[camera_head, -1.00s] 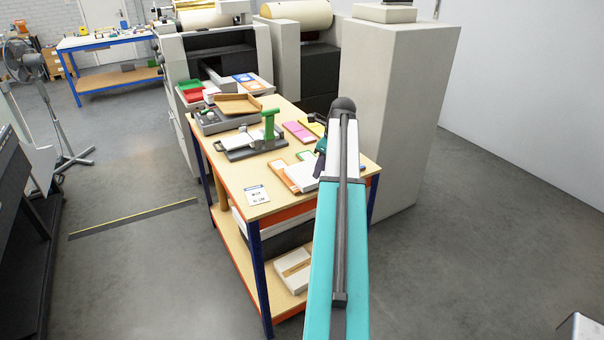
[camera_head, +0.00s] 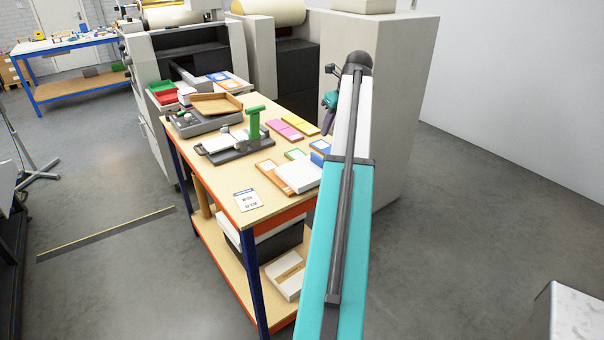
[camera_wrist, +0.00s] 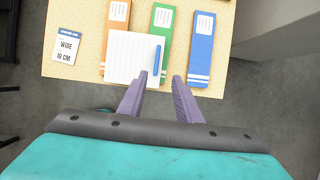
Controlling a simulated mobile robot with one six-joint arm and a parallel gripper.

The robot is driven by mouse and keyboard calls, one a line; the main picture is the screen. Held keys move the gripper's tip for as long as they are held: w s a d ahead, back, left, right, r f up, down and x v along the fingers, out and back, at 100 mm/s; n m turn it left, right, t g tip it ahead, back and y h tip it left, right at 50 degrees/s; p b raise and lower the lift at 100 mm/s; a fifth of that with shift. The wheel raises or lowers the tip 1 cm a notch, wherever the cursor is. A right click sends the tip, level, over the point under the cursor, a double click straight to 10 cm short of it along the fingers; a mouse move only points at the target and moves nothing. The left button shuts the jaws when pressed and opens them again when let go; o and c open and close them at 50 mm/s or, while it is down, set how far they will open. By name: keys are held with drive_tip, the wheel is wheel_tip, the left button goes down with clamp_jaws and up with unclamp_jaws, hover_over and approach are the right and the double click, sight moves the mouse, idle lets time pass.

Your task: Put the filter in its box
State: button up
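A white ribbed square panel (camera_wrist: 128,58), which looks like the filter, lies flat on the table with a narrow blue strip (camera_wrist: 158,54) at its right edge. It partly covers an orange-and-white box (camera_wrist: 117,14); a green-and-white box (camera_wrist: 162,18) and a blue-and-white box (camera_wrist: 201,50) lie beside it. In the head view the white panel (camera_head: 298,176) is near the table's right front. My gripper (camera_wrist: 160,75) is open and empty, its purple fingers apart near the panel's lower right corner in the wrist view. In the head view my arm hides part of the gripper.
A card reading "WIDE 10 CM" (camera_wrist: 67,45) lies left on the table (camera_head: 215,185). A green-handled device (camera_head: 240,142), pink box (camera_head: 284,131) and brown tray (camera_head: 216,103) stand farther back. A tall grey cabinet (camera_head: 395,110) is right of the table.

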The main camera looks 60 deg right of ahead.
drive_tip(key=shift+w+f, duration=0.1)
drive_tip(key=shift+w, duration=0.05)
drive_tip(key=p, duration=0.2)
hover_over(318, 156)
drive_tip(key=s, duration=0.2)
drive_tip(key=shift+s+a+f, duration=0.1)
drive_tip(key=shift+s+f, duration=0.05)
drive_tip(key=shift+f, duration=3.8)
drive_tip(key=shift+f, duration=0.1)
drive_tip(key=shift+a+p+x, duration=0.15)
drive_tip(key=shift+p+x, duration=0.4)
drive_tip(key=shift+x, duration=0.1)
drive_tip(key=shift+a+p+x, duration=0.1)
drive_tip(key=shift+p+x, duration=0.4)
drive_tip(key=shift+x, duration=0.15)
drive_tip(key=shift+p+x, duration=0.3)
drive_tip(key=shift+x, duration=0.9)
drive_tip(key=shift+s, duration=0.1)
clamp_jaws()
